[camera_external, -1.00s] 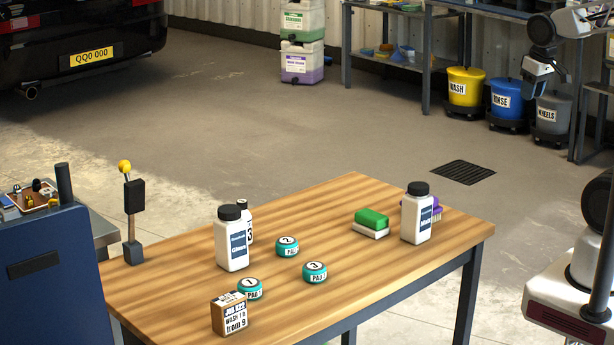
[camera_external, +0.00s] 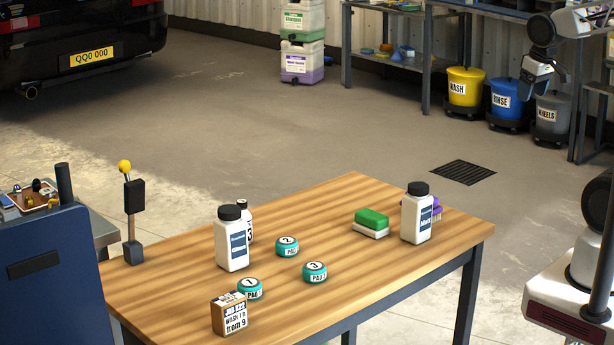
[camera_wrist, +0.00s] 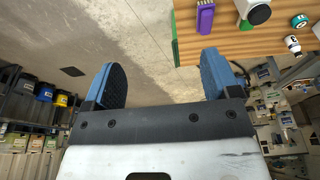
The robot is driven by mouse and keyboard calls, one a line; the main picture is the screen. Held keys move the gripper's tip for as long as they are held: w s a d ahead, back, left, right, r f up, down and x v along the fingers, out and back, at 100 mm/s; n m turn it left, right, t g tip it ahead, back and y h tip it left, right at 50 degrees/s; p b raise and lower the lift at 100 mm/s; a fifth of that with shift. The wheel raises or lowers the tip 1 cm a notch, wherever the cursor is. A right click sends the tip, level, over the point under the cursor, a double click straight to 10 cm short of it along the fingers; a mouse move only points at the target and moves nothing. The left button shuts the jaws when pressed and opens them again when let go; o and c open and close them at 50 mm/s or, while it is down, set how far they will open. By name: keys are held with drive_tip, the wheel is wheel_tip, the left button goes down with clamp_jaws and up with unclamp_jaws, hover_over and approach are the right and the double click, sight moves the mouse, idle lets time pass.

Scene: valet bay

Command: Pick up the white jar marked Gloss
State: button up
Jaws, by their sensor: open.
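The white jar marked Gloss (camera_external: 231,246), with a black cap and dark blue label, stands upright on the wooden table in the external view. A similar white jar (camera_external: 416,217) stands near the table's right end; its label is hard to read. In the wrist view a white jar with a black cap (camera_wrist: 258,14), beside a purple object, appears to be this second one. A white shape at that view's right edge may be the Gloss jar; I cannot tell. My gripper (camera_wrist: 162,72) is open and empty, its two blue fingers apart, away from the table.
The table (camera_external: 320,215) also holds several teal numbered pots such as pot 2 (camera_external: 288,247), a small box (camera_external: 229,314), a green-topped block (camera_external: 371,220) and a purple object (camera_external: 436,208). A small bottle stands close behind the Gloss jar. A lever (camera_external: 132,215) stands at the left.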

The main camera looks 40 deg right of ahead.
sight(238, 207)
drive_tip(key=shift+o, duration=1)
drive_tip(key=w+a+f+m+g+y, duration=0.2)
drive_tip(key=w+a+m+y, duration=0.25)
drive_tip(key=w+a, duration=1)
drive_tip(key=w+a+f+m+g+y, duration=0.15)
drive_tip(key=w+a+m+y, duration=0.3)
drive_tip(key=w+a, duration=1)
drive_tip(key=w+a+f+m+y, duration=0.1)
drive_tip(key=w+a+f+m, duration=0.2)
drive_tip(key=a+f, duration=0.3)
drive_tip(key=w+a+f+m+t+y, duration=0.1)
drive_tip(key=a+f, duration=0.6)
drive_tip(key=a, duration=0.8)
drive_tip(key=w+a+f+m+y, duration=0.2)
drive_tip(key=w+a+f+m, duration=0.3)
drive_tip(key=a, duration=0.6)
drive_tip(key=shift+w+f+y, duration=0.15)
drive_tip(key=shift+f+y, duration=0.15)
drive_tip(key=shift+f, duration=0.4)
drive_tip(key=shift+a+f, duration=0.15)
drive_tip(key=shift+f, duration=0.05)
